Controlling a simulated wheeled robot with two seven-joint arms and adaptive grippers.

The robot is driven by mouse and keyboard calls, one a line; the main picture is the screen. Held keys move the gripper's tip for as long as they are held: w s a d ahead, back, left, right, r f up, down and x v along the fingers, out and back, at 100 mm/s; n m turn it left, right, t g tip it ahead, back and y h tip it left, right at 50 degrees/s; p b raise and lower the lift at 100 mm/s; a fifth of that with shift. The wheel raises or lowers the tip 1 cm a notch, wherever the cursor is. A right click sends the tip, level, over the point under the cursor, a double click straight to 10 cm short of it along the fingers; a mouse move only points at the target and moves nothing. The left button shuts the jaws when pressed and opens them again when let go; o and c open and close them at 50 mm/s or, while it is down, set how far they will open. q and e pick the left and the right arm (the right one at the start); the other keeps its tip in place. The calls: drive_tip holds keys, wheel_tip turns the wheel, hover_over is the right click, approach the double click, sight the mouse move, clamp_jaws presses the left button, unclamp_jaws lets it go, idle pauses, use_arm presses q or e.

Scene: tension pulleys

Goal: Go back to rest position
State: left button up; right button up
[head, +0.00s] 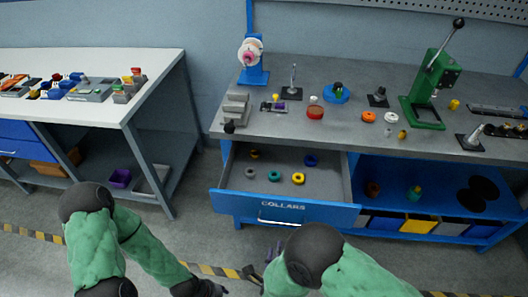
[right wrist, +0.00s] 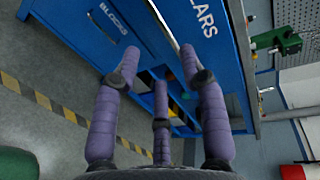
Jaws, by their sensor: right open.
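My right gripper (head: 262,263) is low in the head view, in front of the open drawer and above the floor, partly hidden by my own arm. In the right wrist view its purple fingers (right wrist: 160,75) are spread apart with nothing between them. The blue cabinet front lies beyond the fingertips. My left arm reaches down to the bottom edge of the head view, where its dark wrist shows. I cannot make out the left gripper's fingers there.
The drawer marked COLLARS (head: 284,207) stands open with several coloured rings inside. The grey workbench (head: 270,122) carries a green press (head: 430,88), a blue stand (head: 252,70) and small parts. A white table (head: 120,107) stands at left. Striped tape (head: 207,269) crosses the open floor.

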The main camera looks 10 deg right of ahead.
wheel_tip(320, 180, down, 11)
drive_tip(key=w+a+n+g+y, duration=0.2)
drive_tip(key=w+n+g+y, duration=0.15)
drive_tip(key=n+g, duration=0.5)
drive_tip(key=s+d+f+n+g+y, duration=0.1)
drive_tip(key=s+f+n+g+y, duration=0.3)
drive_tip(key=s+n, duration=0.5)
wheel_tip(320, 180, down, 2)
drive_tip(key=shift+s+d+n+g+y+p, duration=0.4)
drive_tip(key=shift+n+g, duration=0.25)
drive_tip(key=shift+g, duration=0.4)
